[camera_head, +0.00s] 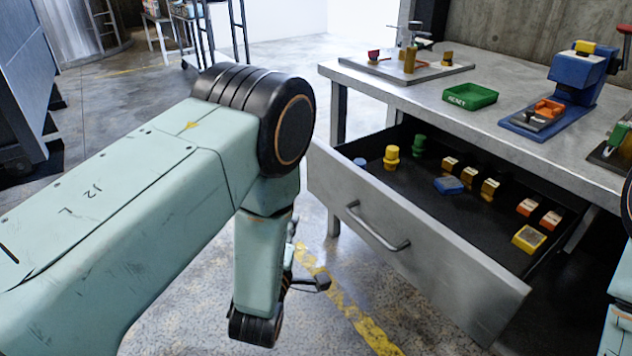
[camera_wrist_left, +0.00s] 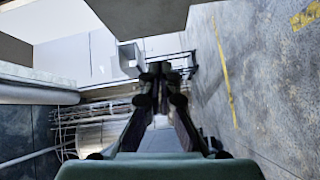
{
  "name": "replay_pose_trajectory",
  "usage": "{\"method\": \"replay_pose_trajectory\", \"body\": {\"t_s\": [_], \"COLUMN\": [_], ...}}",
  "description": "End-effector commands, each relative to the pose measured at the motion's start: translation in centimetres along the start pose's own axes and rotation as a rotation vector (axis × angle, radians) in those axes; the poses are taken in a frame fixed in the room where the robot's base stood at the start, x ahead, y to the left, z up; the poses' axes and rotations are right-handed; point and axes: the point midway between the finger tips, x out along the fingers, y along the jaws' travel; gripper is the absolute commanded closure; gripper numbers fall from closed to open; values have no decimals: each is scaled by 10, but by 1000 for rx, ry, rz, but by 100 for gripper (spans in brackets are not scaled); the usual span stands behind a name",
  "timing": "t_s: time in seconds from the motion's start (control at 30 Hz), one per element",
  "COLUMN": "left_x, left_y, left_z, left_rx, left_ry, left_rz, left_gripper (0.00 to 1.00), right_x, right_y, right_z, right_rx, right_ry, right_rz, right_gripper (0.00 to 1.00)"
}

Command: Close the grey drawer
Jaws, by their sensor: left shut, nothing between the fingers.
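The grey drawer (camera_head: 440,277) stands pulled out from under the grey workbench in the head view. Its front carries a bar handle (camera_head: 378,228). Inside lie yellow and green knobs, a blue block and several small yellow and orange pieces. My left gripper (camera_head: 316,284) hangs to the left of the drawer front, low and apart from the handle, partly hidden behind my left arm. In the left wrist view its fingers (camera_wrist_left: 160,78) are together, with nothing between them. My right gripper is out of view.
On the workbench (camera_head: 410,92) stand a green tray (camera_head: 470,96), a blue device (camera_head: 560,95) and a plate with small parts (camera_head: 408,66). Open concrete floor with a yellow line (camera_head: 345,305) lies before the drawer. Another table (camera_head: 165,25) stands at the back.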

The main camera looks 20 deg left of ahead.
Motion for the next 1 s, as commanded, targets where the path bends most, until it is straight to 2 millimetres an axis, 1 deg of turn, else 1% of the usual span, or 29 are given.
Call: {"method": "replay_pose_trajectory", "body": {"t_s": [0.1, 0.23, 0.37, 0.47, 0.9, 1.0], "left_x": [-3, -5, 2, 16, 101, 113], "left_y": [6, 8, 8, 8, 11, 13], "left_z": [-1, -1, -1, -2, -2, 11], "left_rx": [-73, -127, -144, -144, -142, -139], "left_ry": [3, 2, 3, 6, 4, 0], "left_rz": [28, 40, 41, 42, 42, 42], "left_gripper": [100, 100, 100, 100, 100, 100], "right_x": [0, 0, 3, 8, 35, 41], "right_y": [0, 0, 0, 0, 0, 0], "right_z": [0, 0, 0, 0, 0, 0], "right_rx": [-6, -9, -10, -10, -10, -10], "right_ry": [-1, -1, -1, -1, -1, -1], "right_rz": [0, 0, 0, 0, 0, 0], "right_gripper": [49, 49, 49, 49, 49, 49]}}
